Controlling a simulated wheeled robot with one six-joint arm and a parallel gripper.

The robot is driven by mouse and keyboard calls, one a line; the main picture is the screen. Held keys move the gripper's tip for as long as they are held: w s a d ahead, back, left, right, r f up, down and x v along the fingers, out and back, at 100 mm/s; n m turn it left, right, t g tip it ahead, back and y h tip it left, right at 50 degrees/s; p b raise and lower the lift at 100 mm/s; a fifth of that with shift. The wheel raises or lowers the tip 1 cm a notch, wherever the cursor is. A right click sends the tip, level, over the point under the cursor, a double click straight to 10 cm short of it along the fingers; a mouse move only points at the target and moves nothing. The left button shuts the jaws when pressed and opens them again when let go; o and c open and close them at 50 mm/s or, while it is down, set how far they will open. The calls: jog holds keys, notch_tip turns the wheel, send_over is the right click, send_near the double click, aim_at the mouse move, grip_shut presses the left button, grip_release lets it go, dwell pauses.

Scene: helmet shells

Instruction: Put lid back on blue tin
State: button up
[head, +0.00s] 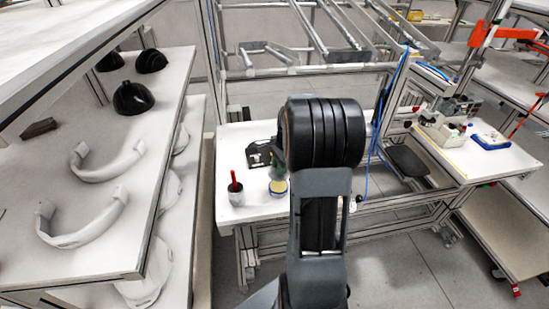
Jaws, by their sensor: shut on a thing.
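My own arm stands in the middle of the head view, and its large black joint covers what lies behind it. I cannot make out my gripper; its fingers and anything between them are hidden. A small round greenish container with a yellowish disc-like face (278,187) shows just left of the arm, partly covered by it. I cannot tell whether this is the tin, or whether the disc is its lid. No clearly blue tin shows.
A dark boxy thing (259,155) shows behind the greenish container. At left, a shelf (90,240) holds black helmet shells (133,98) and pale curved parts (85,220). At right, another table (480,165) carries equipment. A blue hose (378,130) hangs right of the arm.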

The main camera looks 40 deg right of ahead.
aim_at(279, 185)
jog(key=shift+w+a+f, duration=0.1)
jog(key=shift+w+f, duration=0.05)
jog(key=shift+f, duration=0.05)
jog(key=shift+d+f+b, duration=0.25)
jog(key=shift+f+b, duration=0.5)
jog(key=shift+b, duration=0.15)
notch_tip(279, 185, down, 2)
jog(key=shift+f+b, duration=0.15)
jog(key=shift+b, duration=0.85)
jog(key=shift+f+b, duration=0.6)
jog(key=shift+f, duration=0.45)
jog(key=shift+a+p, duration=0.1)
jog(key=shift+p, duration=0.2)
jog(key=shift+f, duration=0.15)
dwell(0.7)
jog(key=o, duration=1.5)
jog(key=shift+c, duration=0.2)
